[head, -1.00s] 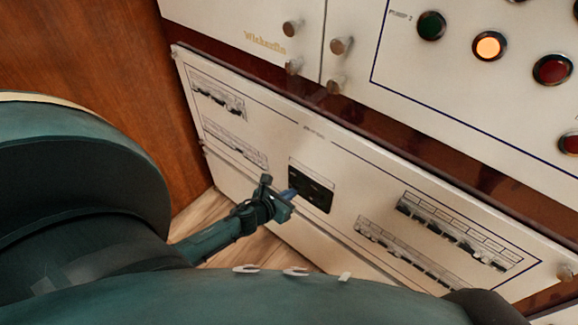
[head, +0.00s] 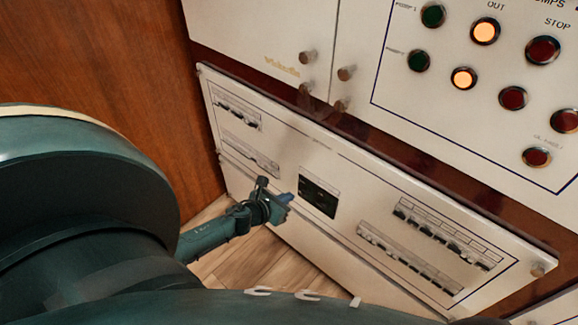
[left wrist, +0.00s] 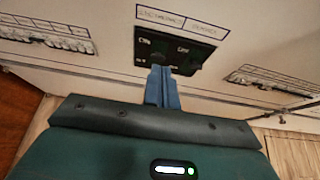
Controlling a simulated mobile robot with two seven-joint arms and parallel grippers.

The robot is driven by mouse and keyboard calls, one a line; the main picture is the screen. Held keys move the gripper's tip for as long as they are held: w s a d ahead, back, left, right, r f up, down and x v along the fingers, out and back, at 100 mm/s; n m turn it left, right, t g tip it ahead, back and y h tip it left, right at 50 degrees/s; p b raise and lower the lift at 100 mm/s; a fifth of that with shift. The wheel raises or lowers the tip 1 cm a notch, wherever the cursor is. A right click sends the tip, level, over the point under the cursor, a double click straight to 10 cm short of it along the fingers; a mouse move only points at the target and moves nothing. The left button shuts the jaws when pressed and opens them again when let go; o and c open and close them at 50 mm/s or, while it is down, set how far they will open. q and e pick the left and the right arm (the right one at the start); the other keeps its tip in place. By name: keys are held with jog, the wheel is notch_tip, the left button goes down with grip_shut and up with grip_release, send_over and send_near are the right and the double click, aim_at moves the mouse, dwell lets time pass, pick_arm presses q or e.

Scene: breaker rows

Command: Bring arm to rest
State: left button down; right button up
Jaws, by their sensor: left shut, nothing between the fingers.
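My left gripper (head: 288,198) is in the middle of the head view, in front of the lower white panel (head: 345,235). Its blue fingers are shut with nothing between them. They point toward the black breaker block (head: 318,197) and look a little apart from it in the head view. In the left wrist view the closed blue fingers (left wrist: 161,88) overlap the lower edge of the same black block (left wrist: 150,48); I cannot tell there whether they touch. My right gripper is not in view.
Breaker rows (head: 408,258) sit right of the block, others (head: 238,112) at left. Above is a white panel with green, red and lit orange buttons (head: 485,32). Round knobs (head: 308,57) stick out. A brown wooden wall (head: 110,60) stands left, wooden floor (head: 245,260) below.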

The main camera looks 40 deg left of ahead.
pick_arm(q)
jog(key=shift+s+r, duration=0.15)
jog(key=shift+r, duration=0.1)
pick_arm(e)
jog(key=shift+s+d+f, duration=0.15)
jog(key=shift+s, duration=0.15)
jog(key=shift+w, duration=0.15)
pick_arm(q)
jog(key=s+d+r+n+g, duration=0.3)
jog(key=s+d+r+n, duration=0.2)
jog(key=s+n, duration=0.5)
jog(key=s+d+r+n+g+y, duration=0.1)
jog(key=s+d+r+n+g, duration=0.3)
jog(key=n, duration=0.9)
jog(key=s+d+r+n+g, duration=0.2)
jog(key=s+d+r+n, duration=0.35)
jog(key=s+n, duration=0.5)
jog(key=w+d+t+h+p, duration=0.3)
jog(key=w+d+t+p, duration=0.3)
jog(key=w, duration=0.1)
jog(key=shift+w+f+t, duration=0.15)
jog(key=shift+f+t, duration=0.05)
jog(key=shift+t, duration=0.2)
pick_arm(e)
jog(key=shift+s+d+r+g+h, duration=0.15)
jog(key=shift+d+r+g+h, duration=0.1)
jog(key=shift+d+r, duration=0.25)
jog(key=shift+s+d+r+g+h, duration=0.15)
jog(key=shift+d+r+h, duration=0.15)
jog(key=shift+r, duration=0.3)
